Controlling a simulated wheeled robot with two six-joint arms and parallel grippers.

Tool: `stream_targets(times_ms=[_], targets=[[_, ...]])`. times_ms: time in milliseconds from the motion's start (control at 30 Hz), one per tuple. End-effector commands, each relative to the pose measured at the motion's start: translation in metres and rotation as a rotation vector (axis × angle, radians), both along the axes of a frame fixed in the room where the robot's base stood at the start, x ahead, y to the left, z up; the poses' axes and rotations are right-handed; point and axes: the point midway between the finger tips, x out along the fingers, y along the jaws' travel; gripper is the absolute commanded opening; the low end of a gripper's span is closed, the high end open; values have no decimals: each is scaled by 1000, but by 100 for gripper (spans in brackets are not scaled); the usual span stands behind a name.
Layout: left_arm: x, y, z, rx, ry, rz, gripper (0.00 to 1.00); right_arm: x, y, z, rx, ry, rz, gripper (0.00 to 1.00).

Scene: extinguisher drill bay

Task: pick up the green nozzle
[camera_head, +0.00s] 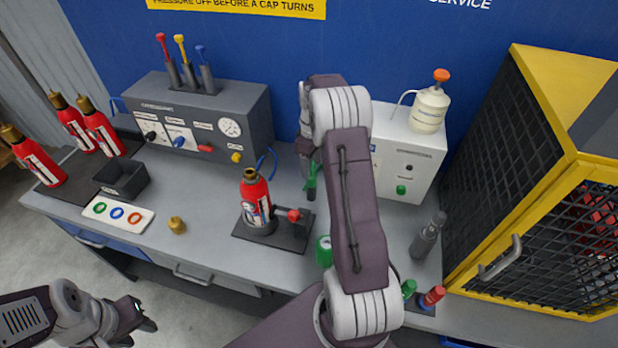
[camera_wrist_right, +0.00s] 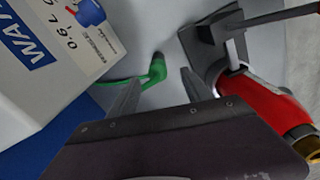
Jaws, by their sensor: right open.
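The green nozzle (camera_head: 311,182), with a dark tip, is on the bench right of the red extinguisher (camera_head: 255,197), close to my right arm. In the right wrist view the nozzle (camera_wrist_right: 156,71) lies just beyond my right gripper (camera_wrist_right: 158,92), with its thin green hose running left. The right fingers are spread apart and empty, and the nozzle is between their lines, not visibly touched. In the head view my right arm hides most of that gripper. My left gripper (camera_head: 143,318) is at the lower left, off the bench front; its finger gap is unclear.
The extinguisher stands in a dark holder (camera_head: 290,238) with a red knob. A white box (camera_head: 405,155) is at the right of the nozzle. A green cylinder (camera_head: 323,250) and a grey bottle (camera_head: 428,235) stand nearer the front. A yellow mesh cage (camera_head: 545,180) bounds the right.

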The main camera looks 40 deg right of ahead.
Motion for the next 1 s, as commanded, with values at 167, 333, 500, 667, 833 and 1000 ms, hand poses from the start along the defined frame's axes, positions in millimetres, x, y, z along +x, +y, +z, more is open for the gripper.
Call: stream_targets(times_ms=[167, 333, 500, 667, 833, 1000], targets=[[0, 0, 5, 0, 0, 0, 36, 0, 0, -17, 0, 0, 0, 57], [0, 0, 11, 0, 0, 0, 36, 1, 0, -29, 2, 4, -1, 57], [0, 0, 20, 0, 0, 0, 36, 3, -1, -60, 2, 3, -1, 57], [0, 0, 20, 0, 0, 0, 36, 4, -2, -70, 0, 0, -1, 57], [0, 0, 20, 0, 0, 0, 36, 4, -2, -70, 0, -1, -1, 49], [0, 0, 20, 0, 0, 0, 36, 4, -2, -70, 0, -1, -1, 1]])
